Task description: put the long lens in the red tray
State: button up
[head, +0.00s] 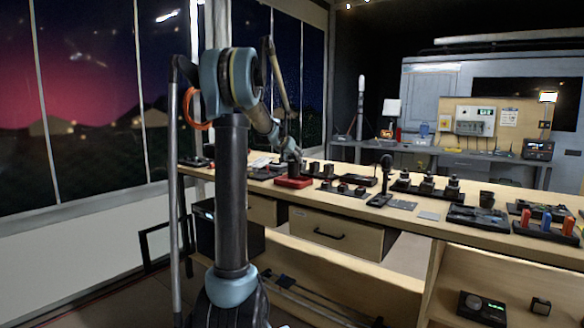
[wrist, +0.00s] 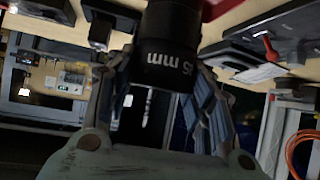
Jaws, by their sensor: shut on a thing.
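My gripper (wrist: 165,105) is shut on the long lens (wrist: 167,45), a black cylinder with a ribbed band and white "mm" lettering that appears upside down in the wrist view. The red tray (head: 293,182) lies on the wooden counter in the head view, below my gripper (head: 291,168). A bit of red (wrist: 213,8) shows beside the lens's far end at the top of the wrist view. In the head view the lens is too small and dark to make out, so I cannot tell whether it touches the tray.
The counter (head: 430,217) carries black trays of small parts, a microphone (head: 386,168) and a stand with red and blue items (head: 545,218) to the right of the red tray. A drawer (head: 325,232) stands partly out below the counter. Windows line the left.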

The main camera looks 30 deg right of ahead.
aim_at(293, 164)
jog(key=shift+f, duration=1.8)
jog(key=o, duration=1.4)
jog(key=shift+f, duration=0.1)
jog(key=v, duration=1.2)
jog(key=shift+s+a, duration=0.1)
jog(key=shift+a, duration=0.05)
jog(key=s+a+f+n+y, duration=0.1)
jog(key=s+a+f, duration=0.2)
jog(key=a, duration=0.4)
jog(key=s+a+f+n+y, duration=0.1)
jog(key=s+a+f, duration=0.1)
jog(key=s+a, duration=0.35)
jog(key=s+a+f+n+g+y, duration=0.1)
jog(key=s+a+f+n+y, duration=0.1)
jog(key=s+a+f, duration=0.6)
jog(key=s+a+f+n+g+y, duration=0.1)
jog(key=s+a+f+n, duration=0.3)
jog(key=s+a+f, duration=0.4)
jog(key=s+a+f+n+g+y, duration=0.2)
jog(key=s+a+f, duration=0.6)
jog(key=s+a, duration=0.4)
jog(key=shift+a+n+y, duration=0.7)
jog(key=shift+a+y, duration=0.4)
jog(key=shift+a, duration=0.45)
